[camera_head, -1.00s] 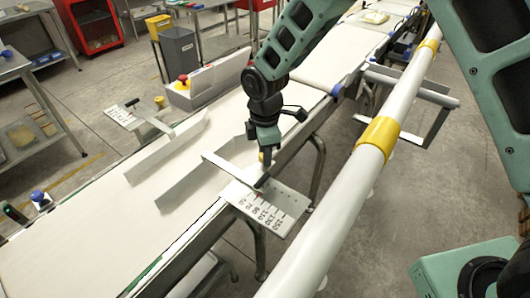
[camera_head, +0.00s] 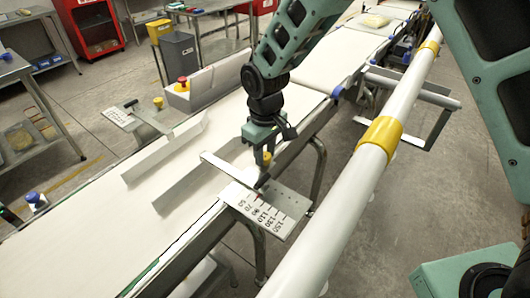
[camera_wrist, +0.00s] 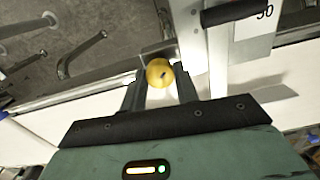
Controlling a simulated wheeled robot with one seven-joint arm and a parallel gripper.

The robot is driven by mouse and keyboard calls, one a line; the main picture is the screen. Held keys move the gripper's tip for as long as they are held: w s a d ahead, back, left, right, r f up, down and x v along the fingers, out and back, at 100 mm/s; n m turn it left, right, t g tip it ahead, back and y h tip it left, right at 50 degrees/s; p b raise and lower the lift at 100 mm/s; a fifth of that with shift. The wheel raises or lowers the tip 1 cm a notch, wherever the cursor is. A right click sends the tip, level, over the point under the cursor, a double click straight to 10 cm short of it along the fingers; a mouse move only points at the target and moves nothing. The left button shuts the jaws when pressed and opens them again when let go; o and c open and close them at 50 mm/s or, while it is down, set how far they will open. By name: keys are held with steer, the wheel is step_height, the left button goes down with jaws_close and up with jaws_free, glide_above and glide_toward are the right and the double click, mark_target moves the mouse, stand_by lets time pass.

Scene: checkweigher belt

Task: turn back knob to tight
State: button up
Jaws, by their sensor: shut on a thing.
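A yellow knob (camera_head: 266,158) stands at the inner end of the near scale plate (camera_head: 262,208), beside the near guide rail (camera_head: 192,183). In the wrist view the same round knob (camera_wrist: 160,72) has a small dark mark on its top and sits between the two fingers. My gripper (camera_head: 265,150) points down over it, and in the wrist view my gripper (camera_wrist: 160,84) is shut on the knob's sides. A second yellow knob (camera_head: 158,102) stands on the far side of the belt, by the far scale plate (camera_head: 120,117), clear of my gripper.
A black handle (camera_wrist: 236,12) lies close to the fingers in the wrist view. The white belt (camera_head: 85,225) runs past on the left. A red-topped stop button (camera_head: 182,82) stands on the far side. A white rail with yellow bands (camera_head: 330,220) runs along the right.

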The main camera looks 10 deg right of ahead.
mark_target(265, 155)
steer(key=m, duration=0.4)
steer(key=shift+m, duration=2.2)
steer(key=o, duration=1)
steer(key=shift+c, duration=0.2)
step_height(265, 155, up, 18)
steer(key=b, duration=0.2)
steer(key=shift+f, duration=0.25)
